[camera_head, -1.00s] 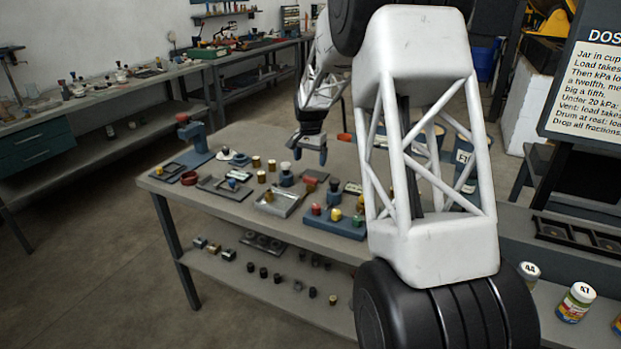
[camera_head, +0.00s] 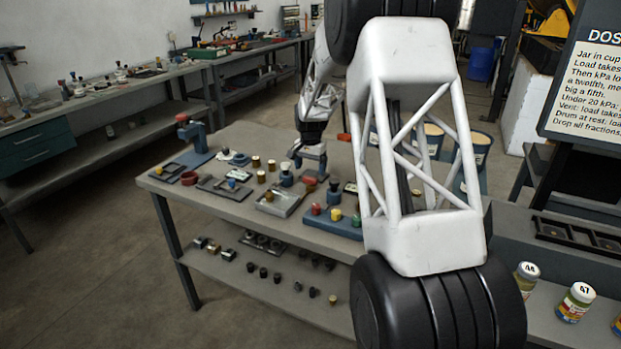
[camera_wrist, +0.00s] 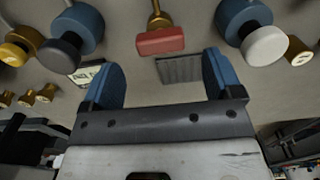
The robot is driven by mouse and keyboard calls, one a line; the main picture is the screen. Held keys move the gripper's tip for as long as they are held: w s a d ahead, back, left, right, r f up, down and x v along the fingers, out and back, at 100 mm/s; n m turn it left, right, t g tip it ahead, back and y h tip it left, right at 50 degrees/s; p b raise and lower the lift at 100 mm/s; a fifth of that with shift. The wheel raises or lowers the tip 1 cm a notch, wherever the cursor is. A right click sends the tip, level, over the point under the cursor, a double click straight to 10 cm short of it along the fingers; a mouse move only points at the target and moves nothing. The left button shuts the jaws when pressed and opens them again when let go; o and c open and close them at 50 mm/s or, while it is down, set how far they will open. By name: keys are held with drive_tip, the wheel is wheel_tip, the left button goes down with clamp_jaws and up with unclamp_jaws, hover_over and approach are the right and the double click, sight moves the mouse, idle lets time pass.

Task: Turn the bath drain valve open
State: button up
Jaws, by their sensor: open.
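A red bar handle on a brass stem (camera_wrist: 160,41), which looks like the drain valve, shows at the top middle of the wrist view. In the head view a small red piece (camera_head: 309,184), seemingly the same handle, lies just below my gripper (camera_head: 311,163). In the wrist view my gripper (camera_wrist: 160,68) is open, with its two blue fingers apart. The handle shows beyond the fingertips, roughly in line with the gap between them. No contact shows. I cannot tell the valve's turned position.
In the wrist view a blue knob with a dark cap (camera_wrist: 80,30) stands left of the handle and one with a white cap (camera_wrist: 245,30) right. A small label (camera_wrist: 88,75) is partly hidden. Many small items crowd the bench (camera_head: 240,204) around my gripper.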

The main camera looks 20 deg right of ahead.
sight(310, 178)
drive_tip(key=shift+f, duration=2.3)
drive_tip(key=c, duration=0.9)
